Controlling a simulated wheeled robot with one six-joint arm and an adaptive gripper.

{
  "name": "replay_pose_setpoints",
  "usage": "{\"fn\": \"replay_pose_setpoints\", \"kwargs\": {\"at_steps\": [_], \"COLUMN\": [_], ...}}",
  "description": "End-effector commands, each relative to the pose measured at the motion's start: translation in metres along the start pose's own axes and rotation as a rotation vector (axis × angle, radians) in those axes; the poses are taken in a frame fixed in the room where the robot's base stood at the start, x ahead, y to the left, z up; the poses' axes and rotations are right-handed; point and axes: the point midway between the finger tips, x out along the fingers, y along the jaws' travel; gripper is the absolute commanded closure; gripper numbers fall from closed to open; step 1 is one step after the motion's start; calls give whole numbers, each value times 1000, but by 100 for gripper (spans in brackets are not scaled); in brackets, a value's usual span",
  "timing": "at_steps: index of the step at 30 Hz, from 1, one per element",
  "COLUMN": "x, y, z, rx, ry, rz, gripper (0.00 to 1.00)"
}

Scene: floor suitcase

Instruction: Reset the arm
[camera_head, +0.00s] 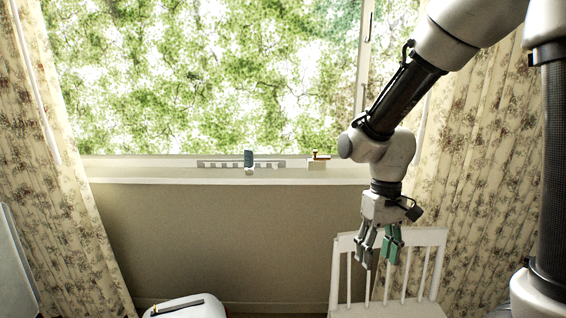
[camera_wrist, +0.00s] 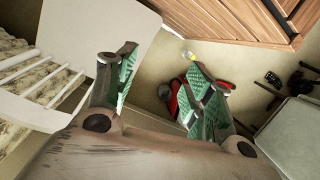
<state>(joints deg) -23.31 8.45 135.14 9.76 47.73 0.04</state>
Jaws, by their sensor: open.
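My gripper (camera_head: 379,262) hangs from my arm on the right side of the head view, fingers pointing down. Its grey and green fingers are apart with nothing seen between them. In the head view it overlaps the back of a white chair (camera_head: 433,238); I cannot tell the distance between them. In the wrist view the green-padded fingers of my gripper (camera_wrist: 157,60) are spread, with bare floor showing between their tips.
A white rounded thing with a black bar (camera_head: 183,307) is at the bottom edge. Small items, including a blue upright one (camera_head: 248,158), stand on the windowsill (camera_head: 130,171). Curtains (camera_head: 55,190) hang both sides. A red and black thing (camera_wrist: 174,97) lies behind the right finger.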

Motion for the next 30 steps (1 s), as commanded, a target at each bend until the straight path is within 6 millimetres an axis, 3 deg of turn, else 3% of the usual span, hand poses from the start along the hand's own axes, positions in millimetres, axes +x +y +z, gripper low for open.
{"fn": "replay_pose_setpoints", "kwargs": {"at_steps": [1, 6, 10, 15, 21, 30], "x": [-21, -72, -101, -131, -154, -155], "y": [14, 54, 78, 93, 102, 105], "z": [18, 77, 112, 145, 165, 167], "rx": [7, 41, 94, 179, 249, 267], "ry": [28, 130, 270, 462, 589, 590], "rz": [10, 57, 88, 105, 122, 123], "gripper": [48, 48, 48, 48, 48, 50]}}
